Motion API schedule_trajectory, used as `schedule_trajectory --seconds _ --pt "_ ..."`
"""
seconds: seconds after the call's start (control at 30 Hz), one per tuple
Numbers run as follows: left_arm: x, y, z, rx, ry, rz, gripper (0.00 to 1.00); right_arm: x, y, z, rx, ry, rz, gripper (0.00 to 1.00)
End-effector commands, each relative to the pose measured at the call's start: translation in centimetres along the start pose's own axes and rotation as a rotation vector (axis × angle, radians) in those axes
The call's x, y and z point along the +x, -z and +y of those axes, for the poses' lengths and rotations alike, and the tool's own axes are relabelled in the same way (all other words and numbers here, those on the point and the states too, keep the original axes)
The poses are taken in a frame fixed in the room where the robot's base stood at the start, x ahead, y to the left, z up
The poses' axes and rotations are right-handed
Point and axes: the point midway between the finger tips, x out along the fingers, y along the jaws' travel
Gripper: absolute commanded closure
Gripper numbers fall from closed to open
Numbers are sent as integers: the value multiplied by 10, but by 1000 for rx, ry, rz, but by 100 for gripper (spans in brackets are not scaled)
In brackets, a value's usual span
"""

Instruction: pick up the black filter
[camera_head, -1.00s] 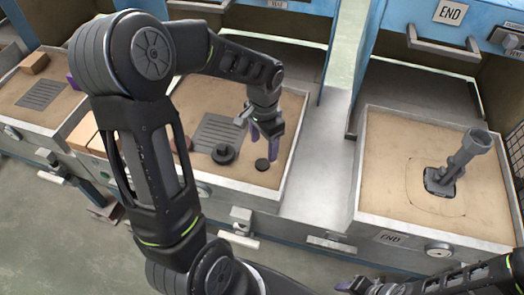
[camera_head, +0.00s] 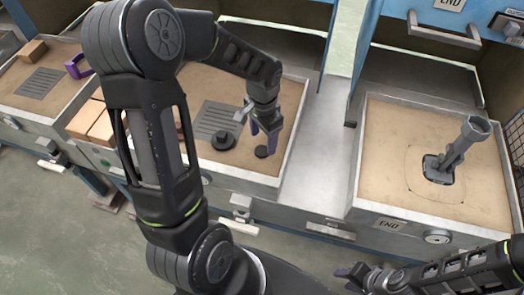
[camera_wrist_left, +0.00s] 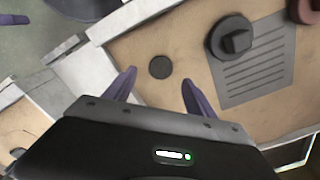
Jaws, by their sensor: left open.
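A small flat black disc (camera_head: 262,152) lies on the tan floor of the middle tray; it also shows in the left wrist view (camera_wrist_left: 160,67). Left of it is a larger round black piece (camera_head: 223,141) with a raised square knob, clear in the left wrist view (camera_wrist_left: 234,40). I cannot tell for sure which is the black filter. My left gripper (camera_head: 263,137) is open, its purple fingers pointing down at the small disc. In the left wrist view the disc shows between the fingertips (camera_wrist_left: 158,77), with nothing held. My right gripper (camera_head: 352,274) is at the bottom edge, away from both pieces.
A grey slotted plate (camera_head: 216,116) lies behind the larger piece. The middle tray has raised metal walls (camera_head: 298,125). The right tray (camera_head: 400,205) holds a grey tubular piece (camera_head: 460,150) on a dark base. The left tray holds a purple piece (camera_head: 78,66) and a brown block (camera_head: 33,51).

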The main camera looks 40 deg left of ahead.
Motion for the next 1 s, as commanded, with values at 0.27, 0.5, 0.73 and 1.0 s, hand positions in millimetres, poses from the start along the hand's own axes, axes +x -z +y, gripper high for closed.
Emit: schedule_trajectory --seconds 0.27,0.5,0.73,1.0 --pt "39 -4 0 0 -2 -5 35 -4 0 -2 0 0 0 64" --pt "48 -3 -1 0 0 -1 35 -5 0 -2 0 0 0 64" --pt "47 -3 -1 0 0 -1 35 -4 0 -2 0 0 0 64" --pt "47 -3 -1 0 0 -1 38 -4 0 -2 0 0 0 64"
